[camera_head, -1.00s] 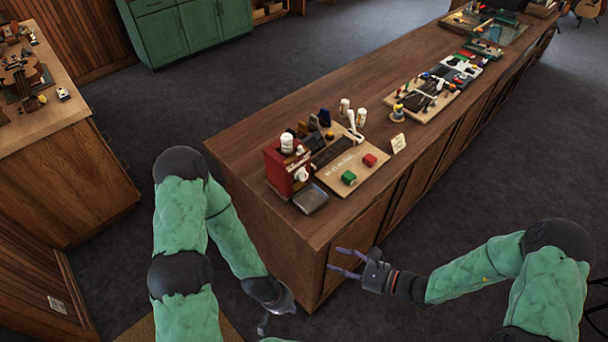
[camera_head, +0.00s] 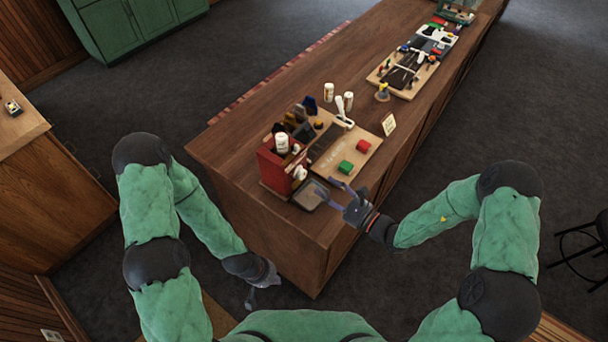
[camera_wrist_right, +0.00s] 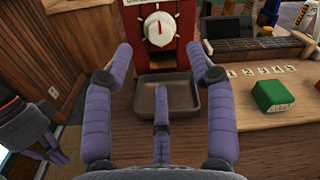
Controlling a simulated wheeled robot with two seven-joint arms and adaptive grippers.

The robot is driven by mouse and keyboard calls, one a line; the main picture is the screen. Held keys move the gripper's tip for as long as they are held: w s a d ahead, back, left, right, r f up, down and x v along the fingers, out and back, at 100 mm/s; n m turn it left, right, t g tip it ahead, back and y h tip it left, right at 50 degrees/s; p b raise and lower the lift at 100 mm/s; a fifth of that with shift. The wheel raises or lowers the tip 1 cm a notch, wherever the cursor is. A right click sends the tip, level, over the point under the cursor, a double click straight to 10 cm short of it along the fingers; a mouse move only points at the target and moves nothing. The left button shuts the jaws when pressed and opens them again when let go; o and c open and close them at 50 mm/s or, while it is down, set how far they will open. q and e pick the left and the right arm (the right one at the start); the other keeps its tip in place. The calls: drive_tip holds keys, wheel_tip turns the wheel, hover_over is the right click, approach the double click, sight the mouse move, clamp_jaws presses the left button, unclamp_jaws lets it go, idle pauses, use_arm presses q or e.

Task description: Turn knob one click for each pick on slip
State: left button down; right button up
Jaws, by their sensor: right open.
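The knob (camera_wrist_right: 159,29) is a round white dial with a red mark, on the front of a red box (camera_wrist_right: 184,28). In the head view the knob (camera_head: 299,173) faces the counter's near end. My right gripper (camera_head: 326,184) is open and empty at the counter's near edge, by the metal tray (camera_head: 307,197). In the right wrist view its spread fingers (camera_wrist_right: 160,58) frame the tray, with the knob beyond and apart. My left gripper (camera_head: 261,296) hangs low beside the counter, its opening unclear. A small upright card (camera_head: 389,124) has unreadable writing; I see no picks clearly.
A green block (camera_head: 346,167) and a red block (camera_head: 363,146) sit on a numbered wooden board (camera_head: 330,157). White bottles (camera_head: 328,92) stand behind. A stool (camera_head: 585,240) is at the right. The wooden counter (camera_head: 225,140) has free room at its left.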

sight(304, 176)
drive_tip(key=x, duration=0.8)
drive_tip(key=shift+a, duration=0.25)
clamp_jaws()
